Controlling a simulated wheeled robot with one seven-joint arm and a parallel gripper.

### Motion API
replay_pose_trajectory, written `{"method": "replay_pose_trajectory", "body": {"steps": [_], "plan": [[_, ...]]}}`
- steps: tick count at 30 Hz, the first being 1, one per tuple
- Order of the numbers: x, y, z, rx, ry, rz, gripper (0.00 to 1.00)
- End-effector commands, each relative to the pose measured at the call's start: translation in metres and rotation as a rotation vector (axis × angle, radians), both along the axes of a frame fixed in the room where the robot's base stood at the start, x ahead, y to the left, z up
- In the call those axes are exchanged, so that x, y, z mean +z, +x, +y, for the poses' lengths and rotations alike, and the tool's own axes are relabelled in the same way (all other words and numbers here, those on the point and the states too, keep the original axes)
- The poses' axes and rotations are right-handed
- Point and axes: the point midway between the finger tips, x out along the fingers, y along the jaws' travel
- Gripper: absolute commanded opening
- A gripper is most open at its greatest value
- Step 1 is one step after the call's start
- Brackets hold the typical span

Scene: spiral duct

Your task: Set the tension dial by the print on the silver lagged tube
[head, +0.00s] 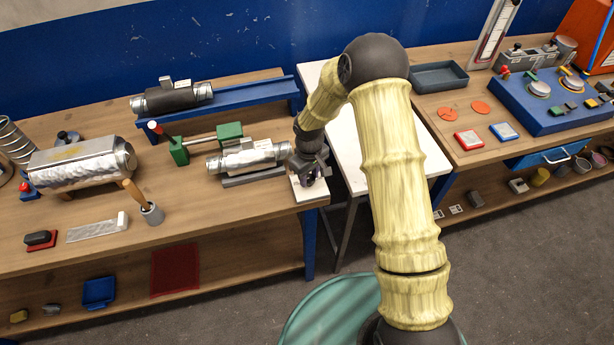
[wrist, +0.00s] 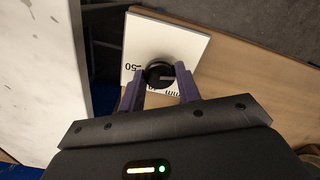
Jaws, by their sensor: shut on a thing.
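The tension dial is a black round knob (wrist: 158,74) on a white plate (wrist: 190,45) in the wrist view. The plate carries black print, with a "50" left of the knob and smaller marks partly hidden below it. A pale line shows on the knob's face. My gripper (wrist: 162,77) has its purple fingers shut on the knob from both sides. In the head view my gripper (head: 311,176) is over the white plate (head: 307,191) at the bench's right end. A silver lagged tube (head: 245,160) lies left of it on a grey cradle; its print is too small to read.
A green clamp (head: 229,132) stands just behind the silver tube. A black-wrapped tube (head: 173,98) lies on a blue rail behind, and a larger silver drum (head: 85,164) at left. A narrow white table (head: 345,150) stands right of the bench.

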Motion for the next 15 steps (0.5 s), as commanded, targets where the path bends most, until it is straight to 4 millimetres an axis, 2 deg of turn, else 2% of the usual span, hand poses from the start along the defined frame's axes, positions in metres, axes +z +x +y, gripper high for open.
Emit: {"method": "replay_pose_trajectory", "body": {"steps": [15], "plan": [[-0.0013, 0.001, 0.0051, -0.435, 0.005, -0.007, 0.11]]}}
